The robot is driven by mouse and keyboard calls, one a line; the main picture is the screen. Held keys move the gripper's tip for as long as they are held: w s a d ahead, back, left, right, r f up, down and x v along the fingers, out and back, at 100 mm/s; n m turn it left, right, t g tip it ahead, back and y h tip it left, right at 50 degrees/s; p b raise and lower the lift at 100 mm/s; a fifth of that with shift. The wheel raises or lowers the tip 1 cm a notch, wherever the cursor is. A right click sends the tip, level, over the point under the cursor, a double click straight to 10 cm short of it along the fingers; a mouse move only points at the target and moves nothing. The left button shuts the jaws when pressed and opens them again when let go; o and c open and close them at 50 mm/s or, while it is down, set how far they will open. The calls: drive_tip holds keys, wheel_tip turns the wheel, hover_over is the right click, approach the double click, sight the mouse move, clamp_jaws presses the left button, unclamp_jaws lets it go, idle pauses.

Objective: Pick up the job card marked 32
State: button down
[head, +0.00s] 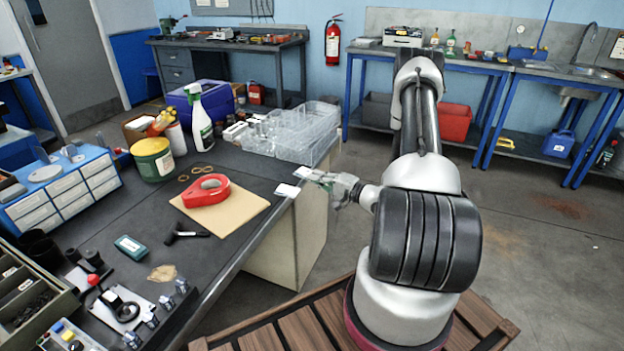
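Two small white cards show at the right edge of the dark bench (235,268). One card (287,190) lies on the bench top near its edge. The other card (301,172) is just behind it, at the tip of my gripper (310,177). Any marking on the cards is too small to read, so I cannot tell which is 32. My gripper reaches in from the right, low over the bench edge. Its fingers are small and seen from the side. I cannot tell whether they are open, or whether they grip the card or only sit beside it.
A spray bottle (199,120), a green tin (153,160) and drawers (62,196) are further left. The floor right of the bench is open.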

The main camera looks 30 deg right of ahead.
drive_tip(key=s+d+r, duration=0.4)
drive_tip(key=s+d, duration=0.1)
drive_tip(key=s, duration=0.5)
drive_tip(key=shift+s+d+r, duration=0.15)
drive_tip(key=shift+s, duration=0.1)
